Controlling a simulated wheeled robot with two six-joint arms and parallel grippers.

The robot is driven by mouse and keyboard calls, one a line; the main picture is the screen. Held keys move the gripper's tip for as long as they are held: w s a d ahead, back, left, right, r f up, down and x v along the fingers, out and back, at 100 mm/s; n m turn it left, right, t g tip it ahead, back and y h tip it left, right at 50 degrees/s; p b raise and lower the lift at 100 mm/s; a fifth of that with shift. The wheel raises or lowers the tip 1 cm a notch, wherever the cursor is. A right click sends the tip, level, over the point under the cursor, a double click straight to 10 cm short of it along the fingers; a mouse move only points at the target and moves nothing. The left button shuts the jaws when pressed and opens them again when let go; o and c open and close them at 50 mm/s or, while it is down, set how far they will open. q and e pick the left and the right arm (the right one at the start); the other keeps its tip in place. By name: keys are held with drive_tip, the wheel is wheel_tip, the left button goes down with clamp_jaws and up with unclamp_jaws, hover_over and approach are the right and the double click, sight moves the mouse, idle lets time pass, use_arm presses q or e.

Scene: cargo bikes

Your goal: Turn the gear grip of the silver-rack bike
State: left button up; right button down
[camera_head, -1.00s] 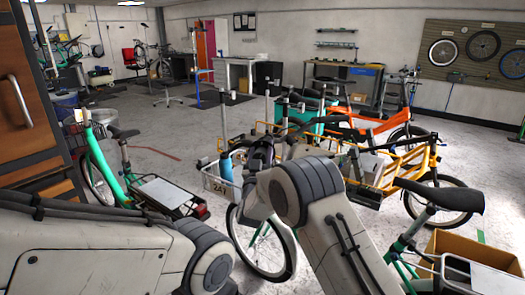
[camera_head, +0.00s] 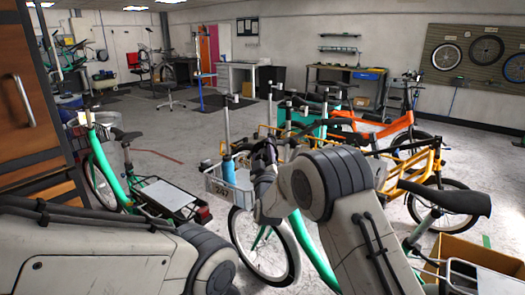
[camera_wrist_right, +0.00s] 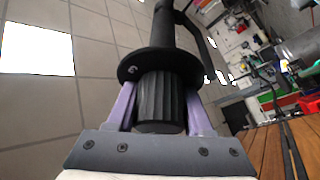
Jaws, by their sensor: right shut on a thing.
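The silver-rack bike is a green bike in front of me, with a black saddle (camera_head: 445,197), a front wheel (camera_head: 265,248) and a grey basket (camera_head: 232,188) at its front. My right gripper (camera_wrist_right: 160,95) has its two purple fingers on either side of a black ribbed gear grip (camera_wrist_right: 163,102), shut on it. The grip sits below a black round collar on the handlebar (camera_wrist_right: 172,25). In the head view my right gripper (camera_head: 264,153) is at the handlebar above the basket, partly hidden by my forearm. My left gripper is out of view; only its arm shows at lower left.
Another green bike (camera_head: 115,180) with a flat rear rack stands at left beside a wooden cabinet (camera_head: 30,110). Orange and yellow cargo bikes (camera_head: 410,165) stand close behind at right. A cardboard box (camera_head: 480,255) lies at lower right. Open floor (camera_head: 190,125) lies at back left.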

idle(0.3)
drive_tip(key=shift+c, duration=1.5)
unclamp_jaws()
drive_tip(key=b+v, duration=0.2)
drive_tip(key=v, duration=0.8)
drive_tip(key=shift+s, duration=0.25)
